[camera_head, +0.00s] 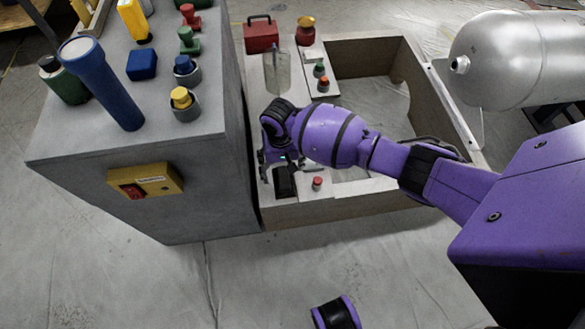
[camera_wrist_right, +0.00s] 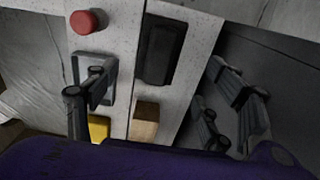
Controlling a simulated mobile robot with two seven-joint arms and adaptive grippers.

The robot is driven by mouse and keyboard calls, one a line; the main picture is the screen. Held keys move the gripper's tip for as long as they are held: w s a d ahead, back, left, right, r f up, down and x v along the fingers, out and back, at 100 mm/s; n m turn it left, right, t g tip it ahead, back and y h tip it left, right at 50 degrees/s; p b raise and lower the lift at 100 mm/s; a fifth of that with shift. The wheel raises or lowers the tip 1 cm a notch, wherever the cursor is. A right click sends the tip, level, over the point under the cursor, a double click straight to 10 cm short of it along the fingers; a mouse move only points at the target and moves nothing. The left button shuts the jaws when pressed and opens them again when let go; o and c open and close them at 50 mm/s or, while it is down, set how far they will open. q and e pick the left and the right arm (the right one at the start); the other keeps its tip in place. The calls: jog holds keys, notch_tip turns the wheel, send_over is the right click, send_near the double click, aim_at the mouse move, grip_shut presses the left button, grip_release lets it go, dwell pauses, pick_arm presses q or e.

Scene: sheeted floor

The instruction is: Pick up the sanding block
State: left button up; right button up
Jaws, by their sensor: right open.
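A tan-brown block (camera_wrist_right: 145,122) shows in the right wrist view, standing on a pale strip between the fingers of my right gripper (camera_wrist_right: 152,88). It looks like the sanding block, though I cannot be sure. In the head view my right gripper (camera_head: 280,163) covers that spot. The gripper is open and points down over the pale strip. A black block (camera_wrist_right: 162,52), also in the head view (camera_head: 284,181), lies on the same strip, beyond the brown block in the wrist view. Nothing is held.
A red knob (camera_head: 317,183) is close to my right gripper. A grey cabinet (camera_head: 190,205) with several tools on top stands to the left. A wooden-walled frame (camera_head: 345,208) surrounds the strip. A silver tank (camera_head: 510,58) is at the right. The front floor is mostly clear.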

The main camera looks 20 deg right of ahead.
aim_at(283, 177)
jog(key=shift+w+f+b, duration=0.25)
jog(key=shift+f+b, duration=0.25)
jog(key=shift+f, duration=0.65)
jog(key=f+b, duration=0.1)
jog(key=f, duration=0.1)
jog(key=s+f+b, duration=0.1)
jog(key=f, duration=0.1)
jog(key=shift+f, duration=0.15)
jog(key=shift+w+f, duration=0.15)
jog(key=shift+f, duration=0.25)
pick_arm(q)
notch_tip(283, 177, down, 4)
jog(key=shift+r, duration=0.1)
pick_arm(e)
jog(key=shift+r, duration=0.1)
jog(key=shift+c, duration=0.4)
jog(key=c, duration=1.3)
notch_tip(283, 177, up, 9)
jog(key=p, duration=0.4)
jog(key=shift+r, duration=0.4)
pick_arm(q)
jog(key=r, duration=0.2)
jog(key=s+r, duration=0.1)
jog(key=r, duration=0.1)
jog(key=shift+d+r, duration=0.1)
pick_arm(e)
jog(key=shift+r, duration=0.1)
